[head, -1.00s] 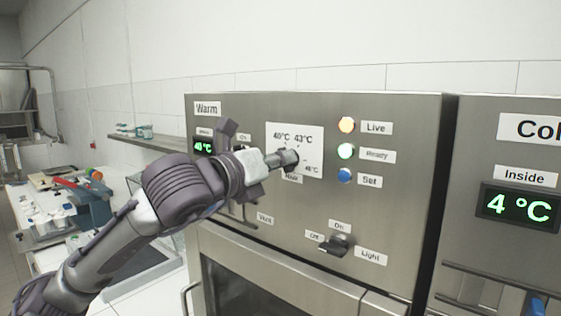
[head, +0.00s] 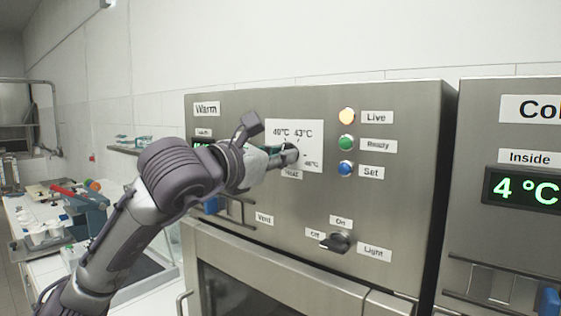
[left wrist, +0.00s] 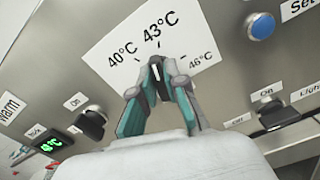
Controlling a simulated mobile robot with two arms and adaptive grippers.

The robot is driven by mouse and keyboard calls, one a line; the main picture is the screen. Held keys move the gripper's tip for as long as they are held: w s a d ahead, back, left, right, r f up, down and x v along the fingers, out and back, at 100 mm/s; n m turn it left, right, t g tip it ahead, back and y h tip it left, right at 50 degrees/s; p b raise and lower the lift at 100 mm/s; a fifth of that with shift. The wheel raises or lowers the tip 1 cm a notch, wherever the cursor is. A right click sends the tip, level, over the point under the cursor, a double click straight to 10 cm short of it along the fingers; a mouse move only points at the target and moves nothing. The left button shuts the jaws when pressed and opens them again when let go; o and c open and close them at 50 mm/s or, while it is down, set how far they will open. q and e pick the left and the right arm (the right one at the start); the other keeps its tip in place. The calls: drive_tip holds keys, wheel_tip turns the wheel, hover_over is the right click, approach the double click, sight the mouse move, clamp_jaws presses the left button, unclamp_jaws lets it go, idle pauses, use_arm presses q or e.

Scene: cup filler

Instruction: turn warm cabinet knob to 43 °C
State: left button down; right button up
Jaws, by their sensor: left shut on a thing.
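The warm cabinet knob (left wrist: 155,72) is dark with a white pointer line, on a white dial plate (left wrist: 98,46) marked 40, 43 and 46 °C. In the left wrist view the pointer aims close to the 43 °C tick. My left gripper (left wrist: 157,82) is shut on the knob, its teal-lined fingers on either side. In the head view the left gripper (head: 290,153) covers most of the knob, and the dial plate (head: 312,130) shows around it. My right gripper is not in view.
A light switch (head: 336,242) sits below. The cold cabinet (head: 520,230) stands right. A cluttered bench (head: 55,215) lies left.

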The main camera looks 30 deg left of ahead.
use_arm(q)
drive_tip(key=shift+m, duration=1.1)
drive_tip(key=c, duration=1.2)
unclamp_jaws()
drive_tip(key=shift+b, duration=0.3)
drive_tip(key=s, duration=1.1)
drive_tip(key=shift+s+a, duration=0.4)
drive_tip(key=shift+a, duration=0.05)
